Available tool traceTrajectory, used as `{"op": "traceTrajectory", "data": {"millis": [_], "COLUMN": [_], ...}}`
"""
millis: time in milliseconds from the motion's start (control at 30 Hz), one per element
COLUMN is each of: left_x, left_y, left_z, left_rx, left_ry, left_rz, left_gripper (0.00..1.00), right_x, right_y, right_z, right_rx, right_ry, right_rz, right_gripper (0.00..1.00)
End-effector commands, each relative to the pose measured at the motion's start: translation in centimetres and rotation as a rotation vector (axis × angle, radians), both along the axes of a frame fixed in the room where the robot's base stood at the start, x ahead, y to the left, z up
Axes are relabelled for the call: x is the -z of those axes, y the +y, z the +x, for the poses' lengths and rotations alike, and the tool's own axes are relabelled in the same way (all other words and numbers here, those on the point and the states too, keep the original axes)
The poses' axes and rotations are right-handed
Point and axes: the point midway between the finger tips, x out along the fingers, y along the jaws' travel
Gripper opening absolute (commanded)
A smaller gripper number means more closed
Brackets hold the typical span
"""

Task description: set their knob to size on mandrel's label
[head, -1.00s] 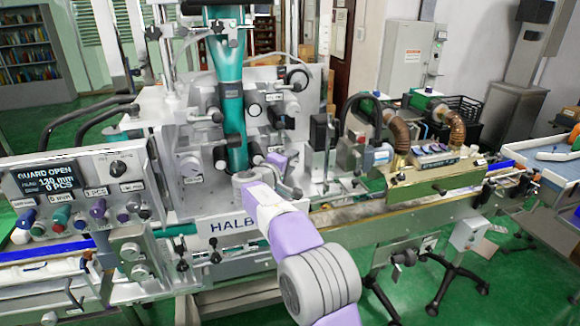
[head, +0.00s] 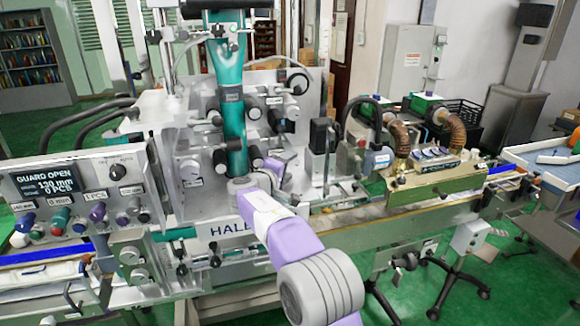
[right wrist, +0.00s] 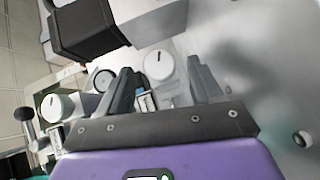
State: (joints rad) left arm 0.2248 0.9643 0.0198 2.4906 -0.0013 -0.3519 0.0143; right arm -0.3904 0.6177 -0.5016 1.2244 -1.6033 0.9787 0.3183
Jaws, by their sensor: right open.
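My right arm (head: 290,240), purple and grey, reaches into the sleeve machine in the head view. Its gripper (right wrist: 158,68) is open in the right wrist view, with dark fingers apart. A white round knob (right wrist: 158,65) with a black mark shows between the fingertips; I cannot tell whether they touch it. A small label (right wrist: 147,101) is partly visible below it. A second white knob (right wrist: 57,108) is at left. The teal mandrel column (head: 233,125) stands in the machine; I cannot read a size on it. The display (head: 45,182) reads "GUARD OPEN", 130 mm and 0 PCS. My left gripper is out of view.
A panel with coloured knobs (head: 97,212) and a black selector (head: 117,171) is at left. A dark block (right wrist: 88,30) is close to the gripper in the wrist view. A conveyor (head: 350,222) runs right towards a heat unit with brown hoses (head: 452,135).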

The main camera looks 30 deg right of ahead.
Motion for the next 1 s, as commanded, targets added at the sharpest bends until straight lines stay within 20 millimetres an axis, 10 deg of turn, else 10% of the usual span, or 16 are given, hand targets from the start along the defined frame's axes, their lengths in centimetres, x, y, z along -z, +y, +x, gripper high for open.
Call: {"op": "traceTrajectory", "data": {"millis": [400, 1000], "left_x": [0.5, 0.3], "left_y": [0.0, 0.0], "left_z": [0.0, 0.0], "left_rx": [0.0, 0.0], "left_ry": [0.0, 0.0], "left_rz": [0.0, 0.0], "left_gripper": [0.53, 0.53], "right_x": [-0.9, -0.5], "right_y": [4.8, 2.9], "right_z": [-3.0, -2.0], "right_rx": [-0.001, 0.004], "right_ry": [-0.001, 0.001], "right_rz": [0.0, -0.001], "right_gripper": [0.65, 0.65]}}
